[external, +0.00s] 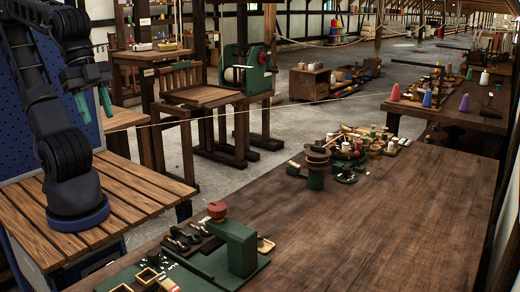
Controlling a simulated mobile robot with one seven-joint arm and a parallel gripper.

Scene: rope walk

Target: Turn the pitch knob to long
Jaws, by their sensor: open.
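My gripper (93,104) is at the upper left in the external view, raised above the slatted wooden table. Its two green fingers point down and stand apart, with nothing visible between them. A dark red round knob (217,210) sits at the back of the green device (237,247) on the front workbench; it may be the pitch knob. No pitch label or knob marking is readable at this size, so its setting cannot be told. My gripper is up and to the left of the knob, well apart from it.
The long brown workbench (390,215) has a wide clear stretch at its middle and right. Small dark tools (182,238) lie beside the green device. A spool stand (316,170) and several small items stand farther back. A taut rope (270,107) crosses behind the bench.

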